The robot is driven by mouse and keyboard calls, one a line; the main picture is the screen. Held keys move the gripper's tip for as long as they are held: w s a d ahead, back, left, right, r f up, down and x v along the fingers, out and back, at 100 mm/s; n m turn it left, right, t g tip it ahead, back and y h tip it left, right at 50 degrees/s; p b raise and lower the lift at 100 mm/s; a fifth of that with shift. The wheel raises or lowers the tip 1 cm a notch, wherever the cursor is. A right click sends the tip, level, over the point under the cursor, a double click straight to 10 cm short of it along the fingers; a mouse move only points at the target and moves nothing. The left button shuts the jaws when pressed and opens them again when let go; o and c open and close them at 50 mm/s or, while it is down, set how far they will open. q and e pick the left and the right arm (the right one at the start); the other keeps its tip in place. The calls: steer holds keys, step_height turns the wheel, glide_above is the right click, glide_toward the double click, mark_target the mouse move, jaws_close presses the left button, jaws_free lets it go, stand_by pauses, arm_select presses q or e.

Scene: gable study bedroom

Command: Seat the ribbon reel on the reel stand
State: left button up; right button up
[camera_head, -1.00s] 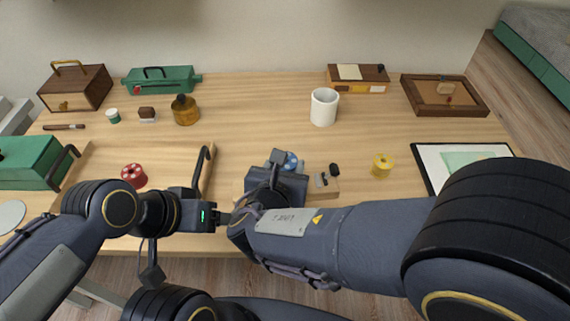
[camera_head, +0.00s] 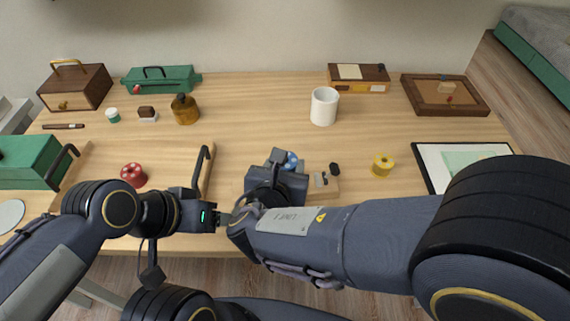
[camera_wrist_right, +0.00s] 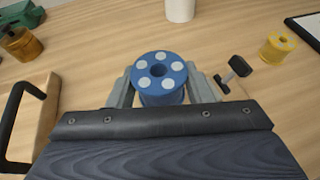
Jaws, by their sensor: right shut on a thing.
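A blue reel with pale dots on its top (camera_wrist_right: 160,74) sits between the fingers of my right gripper (camera_wrist_right: 160,92), which is shut on it. In the head view only a bit of the blue reel (camera_head: 291,160) shows past the right gripper (camera_head: 284,162).
A white mug (camera_head: 323,106) and amber bottle (camera_head: 185,110) stand farther back. The table middle is clear.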

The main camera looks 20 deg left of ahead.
arm_select(q)
steer(key=shift+f+b, duration=2.05)
arm_select(e)
steer(key=shift+f, duration=2.15)
steer(key=o, duration=1)
steer(key=shift+r, duration=0.1)
arm_select(q)
steer(key=shift+r, duration=0.15)
arm_select(e)
steer(key=shift+o, duration=0.2)
steer(key=shift+r, duration=0.1)
